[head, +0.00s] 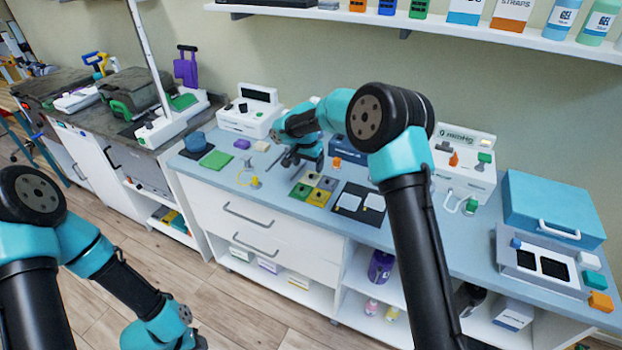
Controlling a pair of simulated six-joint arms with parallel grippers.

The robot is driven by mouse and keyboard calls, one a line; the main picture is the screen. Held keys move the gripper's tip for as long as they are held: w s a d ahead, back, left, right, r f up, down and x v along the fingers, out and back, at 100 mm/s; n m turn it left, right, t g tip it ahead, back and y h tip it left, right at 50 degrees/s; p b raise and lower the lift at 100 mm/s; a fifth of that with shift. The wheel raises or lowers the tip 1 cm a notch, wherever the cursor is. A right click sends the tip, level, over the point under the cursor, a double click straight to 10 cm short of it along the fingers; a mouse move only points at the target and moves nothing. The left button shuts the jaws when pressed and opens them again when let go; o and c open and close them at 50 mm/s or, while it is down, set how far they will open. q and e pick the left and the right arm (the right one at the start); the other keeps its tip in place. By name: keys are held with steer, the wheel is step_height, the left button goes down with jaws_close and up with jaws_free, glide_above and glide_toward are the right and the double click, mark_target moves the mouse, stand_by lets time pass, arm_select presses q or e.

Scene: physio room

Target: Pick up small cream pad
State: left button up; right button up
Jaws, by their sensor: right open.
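A small cream pad (262,145) lies on the blue-grey counter (215,180), in front of a white device and to the right of a small purple pad (242,144). My right gripper (289,160) is open and empty above the counter, just to the right of the cream pad and apart from it. My left arm shows at the lower left, its hand cut off by the bottom edge, so its fingers are not visible.
A green pad (216,159) and a blue round tub (196,141) are at the counter's left. A coloured tile board (314,188) and a dark tray with white pads (358,205) lie in front of my right gripper. The white device (243,121) stands behind.

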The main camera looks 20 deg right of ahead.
mark_target(310, 175)
steer(key=shift+f, duration=0.1)
steer(key=shift+w+d+f, duration=0.1)
steer(key=shift+d+f, duration=0.1)
steer(key=shift+f, duration=0.65)
steer(key=shift+w+d+f, duration=0.1)
steer(key=shift+d+f, duration=0.05)
steer(key=shift+f, duration=0.65)
steer(key=shift+d+f, duration=0.2)
steer(key=shift+f, duration=0.65)
steer(key=shift+c, duration=0.4)
steer(key=c, duration=0.8)
steer(key=shift+a, duration=0.1)
steer(key=shift+c, duration=0.2)
steer(key=shift+r, duration=1.75)
steer(key=s+a, duration=0.1)
steer(key=s, duration=0.4)
steer(key=s+a+r, duration=0.1)
steer(key=s, duration=0.4)
steer(key=s+a, duration=0.2)
steer(key=s, duration=0.3)
steer(key=shift+s+a+r, duration=0.1)
steer(key=shift+s+r, duration=0.1)
steer(key=shift+r, duration=0.1)
